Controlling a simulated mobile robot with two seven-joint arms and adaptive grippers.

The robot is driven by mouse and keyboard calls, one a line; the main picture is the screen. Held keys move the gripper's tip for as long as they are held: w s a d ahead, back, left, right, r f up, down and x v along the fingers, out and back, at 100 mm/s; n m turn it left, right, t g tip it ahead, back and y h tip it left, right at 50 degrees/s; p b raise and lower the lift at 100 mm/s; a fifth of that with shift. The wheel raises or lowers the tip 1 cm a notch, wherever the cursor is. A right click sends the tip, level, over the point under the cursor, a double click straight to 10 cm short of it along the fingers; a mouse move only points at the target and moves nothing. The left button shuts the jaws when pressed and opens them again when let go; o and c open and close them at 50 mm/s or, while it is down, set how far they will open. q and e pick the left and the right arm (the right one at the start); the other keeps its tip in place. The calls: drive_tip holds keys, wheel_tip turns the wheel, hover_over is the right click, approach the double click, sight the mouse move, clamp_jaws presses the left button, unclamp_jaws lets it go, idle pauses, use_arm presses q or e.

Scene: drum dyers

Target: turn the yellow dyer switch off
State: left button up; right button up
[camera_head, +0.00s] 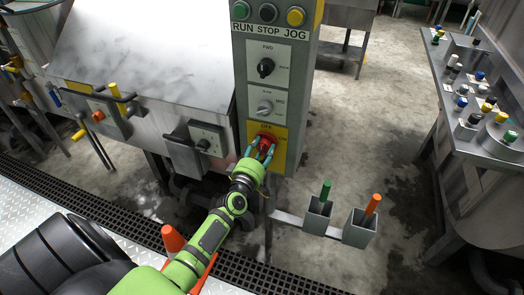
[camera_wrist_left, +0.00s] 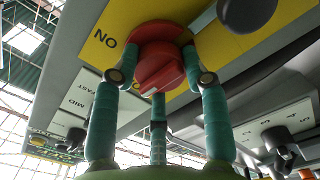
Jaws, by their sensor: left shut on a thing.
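The red rotary switch (camera_head: 266,143) sits on a yellow plate (camera_head: 281,157) low on the grey control column. The plate is marked OFF at the top and ON at the right. In the left wrist view the red knob (camera_wrist_left: 160,68) shows close up, with the word ON beside it on the yellow plate (camera_wrist_left: 118,22). My left gripper (camera_head: 262,147) has its teal fingers around the knob and is shut on it. The fingers hide part of the knob, and I cannot tell for sure which mark it points to. My right gripper is not in view.
Above the switch are two rotary selectors (camera_head: 265,67) and the RUN, STOP and JOG buttons (camera_head: 268,13). A grey box with a black knob (camera_head: 203,145) is close at the left. Holders with a green (camera_head: 325,190) and an orange handle (camera_head: 373,203) stand at the lower right.

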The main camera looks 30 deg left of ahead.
use_arm(q)
drive_tip(key=shift+a+r+n, duration=0.35)
drive_tip(key=shift+r+n, duration=0.15)
drive_tip(key=shift+n, duration=0.1)
drive_tip(key=o, duration=1.1)
drive_tip(key=shift+o, duration=0.2)
drive_tip(key=shift+f, duration=0.35)
drive_tip(key=shift+s+d, duration=0.25)
drive_tip(key=shift+s, duration=0.1)
drive_tip(key=v, duration=1.1)
drive_tip(key=shift+s, duration=0.1)
